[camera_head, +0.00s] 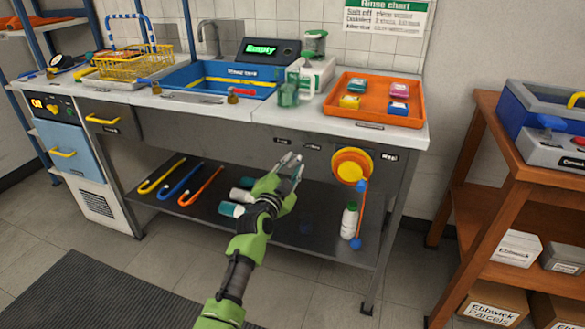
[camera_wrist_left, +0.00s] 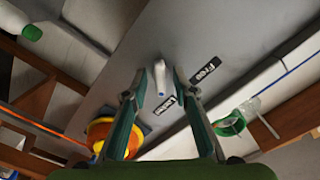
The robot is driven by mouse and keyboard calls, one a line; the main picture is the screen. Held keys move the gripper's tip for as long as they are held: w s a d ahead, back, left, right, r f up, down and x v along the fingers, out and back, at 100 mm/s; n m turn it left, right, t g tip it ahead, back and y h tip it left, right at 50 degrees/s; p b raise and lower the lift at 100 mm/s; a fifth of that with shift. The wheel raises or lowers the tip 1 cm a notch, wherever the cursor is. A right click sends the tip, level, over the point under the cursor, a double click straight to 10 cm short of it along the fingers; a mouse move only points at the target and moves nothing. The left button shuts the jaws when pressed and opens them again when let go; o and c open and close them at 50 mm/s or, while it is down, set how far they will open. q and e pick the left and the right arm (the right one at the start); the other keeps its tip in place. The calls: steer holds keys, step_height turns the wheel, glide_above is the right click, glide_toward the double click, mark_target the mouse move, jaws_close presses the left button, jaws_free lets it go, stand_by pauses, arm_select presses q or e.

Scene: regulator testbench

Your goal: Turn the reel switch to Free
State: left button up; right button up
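My left gripper (camera_head: 290,161) is in front of the grey front panel under the bench, left of the yellow and orange reel (camera_head: 352,166). In the left wrist view the gripper (camera_wrist_left: 160,80) is open, with a finger on each side of a small pale switch lever (camera_wrist_left: 161,77). I cannot tell whether either finger touches it. A dark "Free" label (camera_wrist_left: 207,70) lies right of the lever; another dark label (camera_wrist_left: 167,105), partly hidden and seeming to read "Locked", lies below it. In the head view the gripper hides the lever. My right gripper is in neither view.
An orange tray (camera_head: 372,122) and a blue sink (camera_head: 222,84) are on the bench above. A lower shelf (camera_head: 285,232) holds bottles and coloured hooks. A blue-ended orange cord (camera_head: 360,210) hangs below the reel. A wooden shelf unit (camera_head: 475,190) stands at the right.

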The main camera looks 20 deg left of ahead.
arm_select(q)
steer(key=shift+w, duration=0.2)
jaws_close()
